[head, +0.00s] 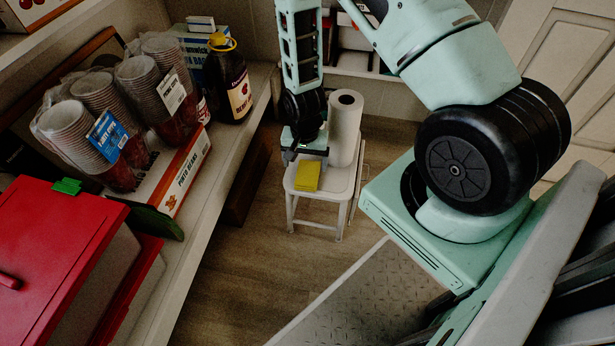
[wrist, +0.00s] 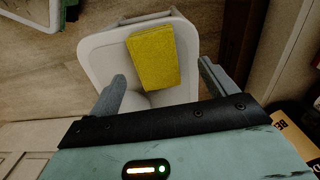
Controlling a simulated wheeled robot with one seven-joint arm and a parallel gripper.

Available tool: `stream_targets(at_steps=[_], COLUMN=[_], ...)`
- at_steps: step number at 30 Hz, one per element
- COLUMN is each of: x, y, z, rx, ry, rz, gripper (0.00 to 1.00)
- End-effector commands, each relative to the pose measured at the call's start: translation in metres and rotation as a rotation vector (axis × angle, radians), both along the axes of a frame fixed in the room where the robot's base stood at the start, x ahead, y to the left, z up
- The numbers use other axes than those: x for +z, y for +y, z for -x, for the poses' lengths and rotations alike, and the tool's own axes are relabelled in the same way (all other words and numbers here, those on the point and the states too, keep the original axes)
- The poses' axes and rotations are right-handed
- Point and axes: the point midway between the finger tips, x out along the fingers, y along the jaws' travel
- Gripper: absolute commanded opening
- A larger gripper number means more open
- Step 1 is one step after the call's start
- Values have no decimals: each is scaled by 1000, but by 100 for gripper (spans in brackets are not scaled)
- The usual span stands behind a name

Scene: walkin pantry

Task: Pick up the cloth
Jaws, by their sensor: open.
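The cloth (head: 307,176) is a yellow folded rectangle lying flat on the seat of a small white stool (head: 342,183). In the wrist view the cloth (wrist: 153,56) lies near the far edge of the stool seat (wrist: 105,62). My gripper (head: 304,150) is just behind the cloth in the head view, pointing down over the stool. In the wrist view my gripper (wrist: 163,83) has its two fingers wide apart, one on each side, with the cloth beyond and between them. Nothing is held. Whether the fingertips touch the seat cannot be told.
A white paper roll (head: 345,125) stands on the stool right beside my gripper. On the left, a shelf (head: 215,190) carries bagged cups (head: 95,100), a dark bottle (head: 229,80) and a red cooler (head: 60,240). The wooden floor (head: 240,270) in front of the stool is clear.

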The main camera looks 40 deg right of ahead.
Motion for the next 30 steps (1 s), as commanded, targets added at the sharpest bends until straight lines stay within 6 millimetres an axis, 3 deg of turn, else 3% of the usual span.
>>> stream_targets(at_steps=[12, 19, 20, 25, 30], x=[-51, -51, -51, -51, -51], y=[-8, -8, -8, -8, -8], z=[1, 1, 1, 1, 1], rx=[1, 0, 0, 0, 0], ry=[1, 0, 0, 1, 1], rz=[0, 0, 0, -1, -1], gripper=[85, 85, 82, 36, 36])
